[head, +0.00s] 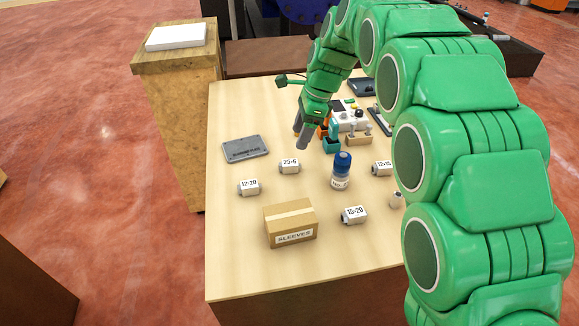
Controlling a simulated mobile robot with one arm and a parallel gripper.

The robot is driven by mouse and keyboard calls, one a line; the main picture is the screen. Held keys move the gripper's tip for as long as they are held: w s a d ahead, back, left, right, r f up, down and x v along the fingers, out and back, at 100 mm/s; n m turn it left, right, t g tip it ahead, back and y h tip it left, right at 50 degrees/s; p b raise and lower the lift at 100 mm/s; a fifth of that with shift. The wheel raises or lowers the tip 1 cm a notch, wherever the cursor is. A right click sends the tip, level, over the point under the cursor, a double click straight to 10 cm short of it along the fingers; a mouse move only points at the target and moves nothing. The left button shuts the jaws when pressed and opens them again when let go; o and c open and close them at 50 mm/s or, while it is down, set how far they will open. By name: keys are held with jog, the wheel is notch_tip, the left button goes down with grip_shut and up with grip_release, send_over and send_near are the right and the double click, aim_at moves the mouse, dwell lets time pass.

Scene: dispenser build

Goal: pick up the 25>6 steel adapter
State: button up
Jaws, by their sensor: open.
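The 25>6 steel adapter (289,167) lies on the wooden table, a small grey piece with a white label reading 25>6. It is right of the dark grey plate and above the box marked SLEEVES. My gripper (300,138) hangs from my green arm just above and behind the adapter in the head view, apart from it. It is open, with nothing seen between its fingers. The arm covers the right side of the table.
Similar adapters marked 12>20 (248,187), 15>20 (354,215) and 12>15 (382,168) lie around. A blue-capped bottle (341,172) stands to the right. The SLEEVES box (290,222) sits in front, the dark grey plate (246,148) at left. The table's front left is clear.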

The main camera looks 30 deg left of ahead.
aim_at(291, 162)
notch_tip(291, 162, down, 4)
jog(key=shift+s+r, duration=0.1)
jog(key=shift+r, duration=0.1)
jog(key=shift+a+x, duration=0.1)
jog(key=shift+x, duration=1.8)
jog(key=shift+a+x, duration=0.15)
jog(key=shift+x, duration=1.8)
jog(key=shift+c, duration=0.5)
jog(key=shift+r, duration=0.1)
grip_shut()
jog(key=shift+w+r, duration=0.1)
jog(key=shift+w, duration=0.15)
